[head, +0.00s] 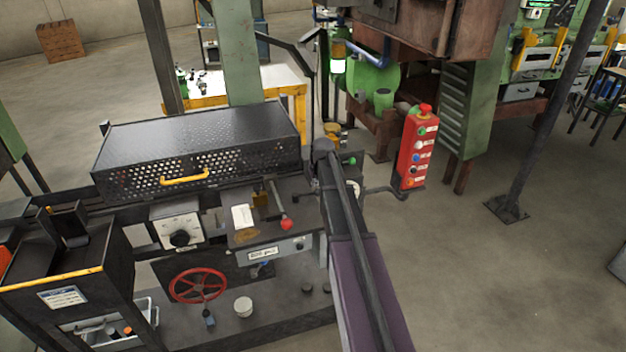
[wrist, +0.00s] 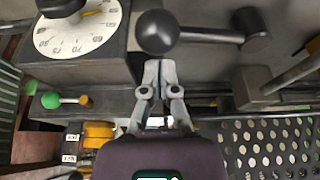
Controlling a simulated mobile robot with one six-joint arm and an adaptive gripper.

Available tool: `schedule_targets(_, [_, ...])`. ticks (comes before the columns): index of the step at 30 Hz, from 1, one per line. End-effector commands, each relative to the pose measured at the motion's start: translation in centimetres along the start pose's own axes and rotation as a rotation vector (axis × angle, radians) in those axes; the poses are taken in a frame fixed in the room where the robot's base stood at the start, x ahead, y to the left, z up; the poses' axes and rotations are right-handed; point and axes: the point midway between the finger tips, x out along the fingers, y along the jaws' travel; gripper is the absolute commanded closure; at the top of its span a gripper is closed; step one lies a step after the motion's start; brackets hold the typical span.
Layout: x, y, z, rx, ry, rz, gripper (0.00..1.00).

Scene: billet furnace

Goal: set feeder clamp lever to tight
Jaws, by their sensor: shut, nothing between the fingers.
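In the wrist view a lever with a dark ball knob (wrist: 158,33) lies across the top. Its grey rod (wrist: 208,36) runs right to a dark hub (wrist: 251,24). My gripper (wrist: 158,68) is shut and empty, its fingertips at the lower edge of the knob in the picture. I cannot tell whether they touch it. No tight or loose marking is readable. Another lever, with a red knob (head: 286,224), stands on the machine left of my arm.
A numbered dial (wrist: 80,32) and a green knob (wrist: 50,100) are left of the fingers in the wrist view. A perforated guard (wrist: 270,140) is at lower right.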

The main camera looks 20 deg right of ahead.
Motion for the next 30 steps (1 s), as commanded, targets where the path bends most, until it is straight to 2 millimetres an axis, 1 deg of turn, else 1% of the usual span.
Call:
schedule_targets(1, [0.0, 0.0, 0.4, 0.0, 0.0, 0.0, 1.0])
schedule_targets(3, [-0.1, 0.0, 0.6, 0.0, 0.0, 0.0, 1.0])
schedule_targets(17, [-0.1, 0.0, 0.7, 0.001, 0.0, 0.0, 1.0])
schedule_targets(30, [-0.3, 1.3, 1.2, 0.053, 0.0, 0.02, 1.0])
